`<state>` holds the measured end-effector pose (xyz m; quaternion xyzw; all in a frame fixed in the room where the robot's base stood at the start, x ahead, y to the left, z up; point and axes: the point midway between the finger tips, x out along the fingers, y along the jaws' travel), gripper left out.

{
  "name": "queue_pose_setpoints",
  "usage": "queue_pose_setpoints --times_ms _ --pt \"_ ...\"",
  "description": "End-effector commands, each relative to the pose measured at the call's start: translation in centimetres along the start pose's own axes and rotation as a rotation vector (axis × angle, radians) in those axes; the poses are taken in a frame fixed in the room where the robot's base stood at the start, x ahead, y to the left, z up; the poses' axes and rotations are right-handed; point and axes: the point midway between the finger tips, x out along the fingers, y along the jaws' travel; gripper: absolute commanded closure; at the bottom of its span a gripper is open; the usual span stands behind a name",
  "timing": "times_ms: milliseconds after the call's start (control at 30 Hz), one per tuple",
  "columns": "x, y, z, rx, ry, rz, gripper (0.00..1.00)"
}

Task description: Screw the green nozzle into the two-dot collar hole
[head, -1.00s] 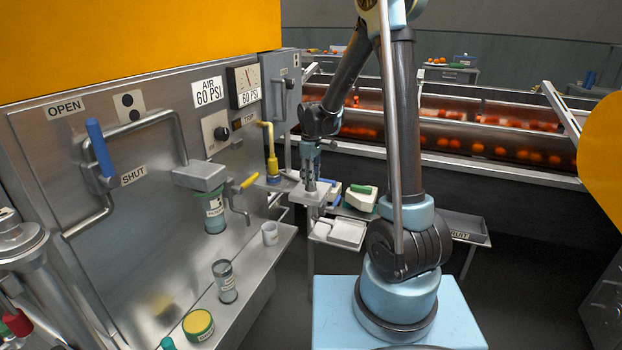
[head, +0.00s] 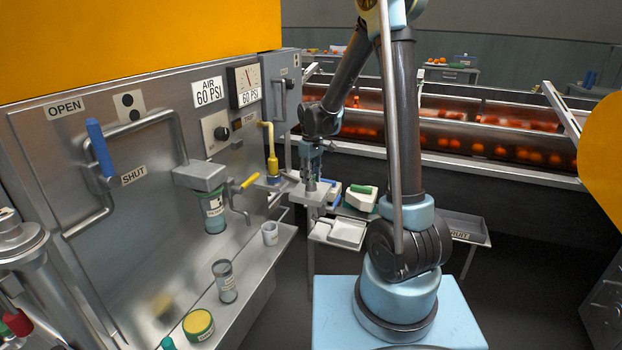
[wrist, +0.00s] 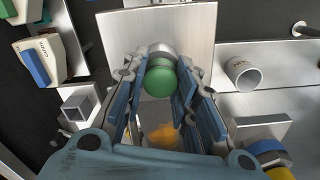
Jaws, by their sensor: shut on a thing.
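The green nozzle (wrist: 160,84) shows in the wrist view as a round green end between the fingers of my gripper (wrist: 160,92). My gripper is shut on it. A round silver metal part (wrist: 161,52) is right beside the green end; I cannot tell whether it belongs to the nozzle or is a collar. In the head view my gripper (head: 311,186) points down over a small metal stand (head: 312,198). The nozzle cannot be made out there. No two-dot collar hole can be made out; a two-dot plate (head: 130,106) is on the panel at left.
A yellow-handled pipe (head: 270,150) rises close left of my gripper.

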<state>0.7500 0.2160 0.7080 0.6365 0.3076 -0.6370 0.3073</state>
Motion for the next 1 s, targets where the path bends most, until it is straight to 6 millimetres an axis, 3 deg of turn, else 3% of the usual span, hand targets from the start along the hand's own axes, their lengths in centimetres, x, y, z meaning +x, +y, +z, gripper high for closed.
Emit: queue_pose_setpoints --times_ms 867,900,933,1000 --pt "0.01 0.23 0.02 0.204 0.0 0.004 0.87" --pt "0.01 0.23 0.02 0.204 0.0 0.004 0.69" --pt "0.01 0.22 0.02 0.204 0.0 0.004 0.63" --pt "0.01 0.19 0.02 0.203 0.0 0.003 0.63"
